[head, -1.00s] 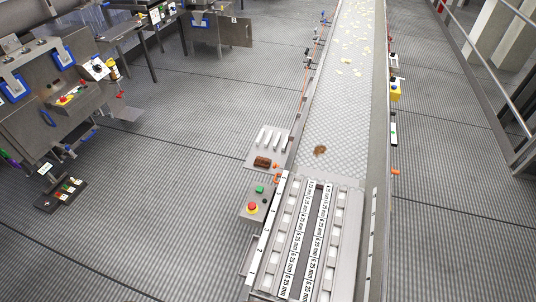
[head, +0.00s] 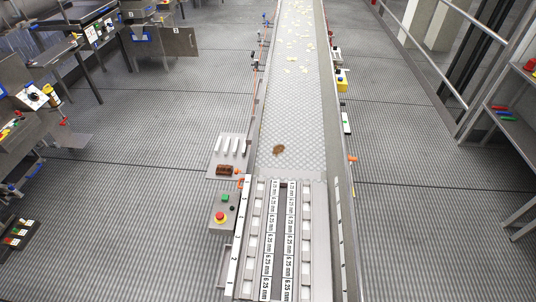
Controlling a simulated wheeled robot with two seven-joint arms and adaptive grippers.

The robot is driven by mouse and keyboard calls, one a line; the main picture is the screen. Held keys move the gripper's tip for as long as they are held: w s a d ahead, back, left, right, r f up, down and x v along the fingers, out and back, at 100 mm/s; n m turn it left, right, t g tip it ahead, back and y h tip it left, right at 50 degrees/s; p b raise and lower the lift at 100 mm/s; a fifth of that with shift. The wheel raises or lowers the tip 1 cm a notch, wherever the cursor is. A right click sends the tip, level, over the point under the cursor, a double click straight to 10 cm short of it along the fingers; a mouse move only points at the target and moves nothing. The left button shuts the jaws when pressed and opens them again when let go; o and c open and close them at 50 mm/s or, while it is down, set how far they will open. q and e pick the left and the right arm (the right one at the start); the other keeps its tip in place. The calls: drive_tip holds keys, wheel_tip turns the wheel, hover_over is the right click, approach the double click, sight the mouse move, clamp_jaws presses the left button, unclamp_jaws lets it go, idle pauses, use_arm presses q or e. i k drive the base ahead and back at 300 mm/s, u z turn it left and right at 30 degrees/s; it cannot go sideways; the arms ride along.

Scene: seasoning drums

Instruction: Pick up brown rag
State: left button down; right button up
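A small crumpled brown piece (head: 279,149), which looks like the brown rag, lies on the pale conveyor belt just beyond the sizing plates. A second brown item (head: 224,170), block-like and darker, sits on a small side tray (head: 214,164) left of the conveyor. At this size I cannot be sure which of the two is cloth. Neither of my grippers is in view.
The conveyor (head: 290,95) runs away from me, with pale yellow flakes (head: 291,58) at its far part. A control box with a red button (head: 220,216) hangs on its left side. Grey floor lies open on both sides. A shelf (head: 517,130) stands at right.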

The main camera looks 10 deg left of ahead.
sight(226, 170)
drive_tip(key=k, duration=1.65)
drive_tip(key=u, duration=1.7)
drive_tip(key=i, duration=5.2)
drive_tip(key=z, duration=2.5)
